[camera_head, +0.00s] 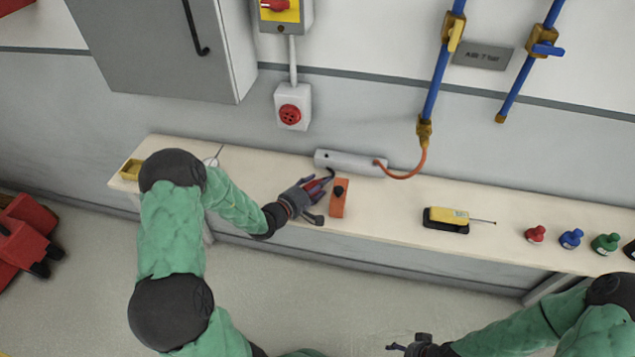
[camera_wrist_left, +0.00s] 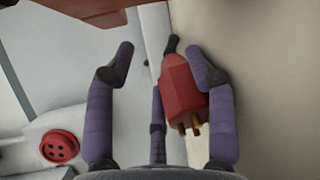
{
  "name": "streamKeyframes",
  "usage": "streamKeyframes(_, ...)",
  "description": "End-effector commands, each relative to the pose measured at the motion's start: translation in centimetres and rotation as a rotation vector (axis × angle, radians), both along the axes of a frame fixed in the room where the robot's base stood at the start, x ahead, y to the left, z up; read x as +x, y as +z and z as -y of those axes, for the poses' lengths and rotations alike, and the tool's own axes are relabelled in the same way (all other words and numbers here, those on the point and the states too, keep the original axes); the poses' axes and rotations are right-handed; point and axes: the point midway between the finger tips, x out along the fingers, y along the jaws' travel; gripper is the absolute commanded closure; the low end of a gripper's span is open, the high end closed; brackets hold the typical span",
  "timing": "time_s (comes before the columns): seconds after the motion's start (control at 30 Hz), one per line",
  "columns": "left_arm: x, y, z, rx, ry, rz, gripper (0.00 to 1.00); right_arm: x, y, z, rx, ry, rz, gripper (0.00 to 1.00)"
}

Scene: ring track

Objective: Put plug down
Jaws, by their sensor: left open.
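The red plug (camera_wrist_left: 181,88) with brass pins shows in the left wrist view, between the spread fingers and closer to the right-hand one, which covers part of it. Its pins point toward my palm. I cannot tell whether it touches that finger. In the head view a bit of red shows at my left gripper (camera_head: 319,188), low over the bench, and the fingers hide most of the plug. My left gripper also shows in the wrist view (camera_wrist_left: 165,62), with its fingers apart. My right gripper (camera_head: 396,347) is at the bottom edge, away from the bench, its fingers unclear.
The pale bench (camera_head: 385,213) runs along the wall. A red wall socket (camera_head: 290,113) is above.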

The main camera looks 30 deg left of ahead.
Motion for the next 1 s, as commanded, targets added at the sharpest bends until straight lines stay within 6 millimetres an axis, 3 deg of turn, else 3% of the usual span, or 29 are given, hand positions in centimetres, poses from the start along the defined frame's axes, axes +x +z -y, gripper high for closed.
streamKeyframes(0.3, -6.6, 1.7, -1.7, 0.003, 0.006, 0.005, 0.43, 0.0, 1.8, 0.0, 0.0, 0.0, 0.0, 0.31)
streamKeyframes(0.5, -9.6, 2.3, -2.4, 0.005, 0.005, 0.009, 0.43, 0.0, 2.5, 0.0, 0.0, 0.0, 0.0, 0.31)
streamKeyframes(0.7, -11.0, 2.5, -2.5, 0.006, 0.001, 0.011, 0.43, 0.0, 2.7, 0.0, 0.0, 0.0, 0.0, 0.31)
streamKeyframes(1.0, -11.1, 2.6, -2.6, 0.006, 0.001, 0.012, 0.43, 0.0, 2.7, 0.0, 0.0, 0.0, 0.0, 0.31)
